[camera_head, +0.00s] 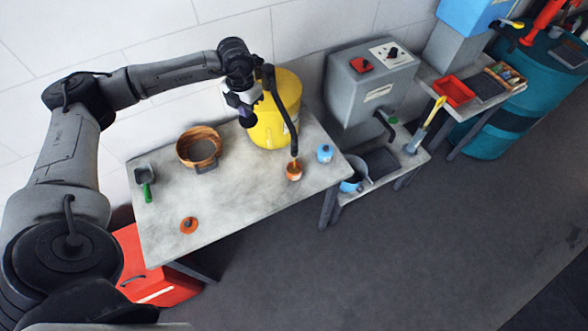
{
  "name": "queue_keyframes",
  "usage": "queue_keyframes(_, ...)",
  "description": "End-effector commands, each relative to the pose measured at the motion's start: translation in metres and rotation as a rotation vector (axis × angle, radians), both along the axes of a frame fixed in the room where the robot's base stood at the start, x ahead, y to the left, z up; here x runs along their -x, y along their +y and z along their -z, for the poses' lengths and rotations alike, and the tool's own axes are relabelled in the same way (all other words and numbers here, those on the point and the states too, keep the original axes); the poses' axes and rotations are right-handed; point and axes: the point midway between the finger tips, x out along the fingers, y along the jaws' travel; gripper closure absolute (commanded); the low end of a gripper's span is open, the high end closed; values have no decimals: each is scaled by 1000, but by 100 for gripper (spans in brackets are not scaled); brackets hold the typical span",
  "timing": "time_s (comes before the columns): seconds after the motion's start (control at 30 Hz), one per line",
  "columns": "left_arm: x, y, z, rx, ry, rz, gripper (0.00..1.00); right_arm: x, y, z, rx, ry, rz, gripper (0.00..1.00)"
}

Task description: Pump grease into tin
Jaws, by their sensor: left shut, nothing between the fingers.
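A yellow drum (285,92) stands at the back of the pale bench. A dark hose or spout (283,112) runs from its top down to an orange tin (294,172) near the bench's right end. The spout's orange tip is at the tin's mouth; whether it touches is too small to tell. An orange lid-like disc (189,225) lies flat near the front left of the bench. My left gripper (247,119) is shut and empty, in front of the drum's left side, hiding part of it. My right gripper is out of view.
A grey tank (345,88) and low shelf stand right. A red box (150,270) sits below. The bench's front middle is clear.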

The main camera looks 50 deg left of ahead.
Motion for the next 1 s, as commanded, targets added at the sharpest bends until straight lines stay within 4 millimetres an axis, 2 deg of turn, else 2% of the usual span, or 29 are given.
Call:
queue_keyframes(0.03, 0, 0, 6, 0, 1, 0, 100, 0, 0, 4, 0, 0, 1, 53)
queue_keyframes(0.4, 1, 0, 24, 1, 4, 1, 100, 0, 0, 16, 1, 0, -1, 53)
queue_keyframes(0.57, 1, -1, 16, 1, 4, 1, 100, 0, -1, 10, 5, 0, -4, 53)
queue_keyframes(1.0, 0, 0, -24, 0, 1, 0, 100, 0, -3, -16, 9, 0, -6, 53)
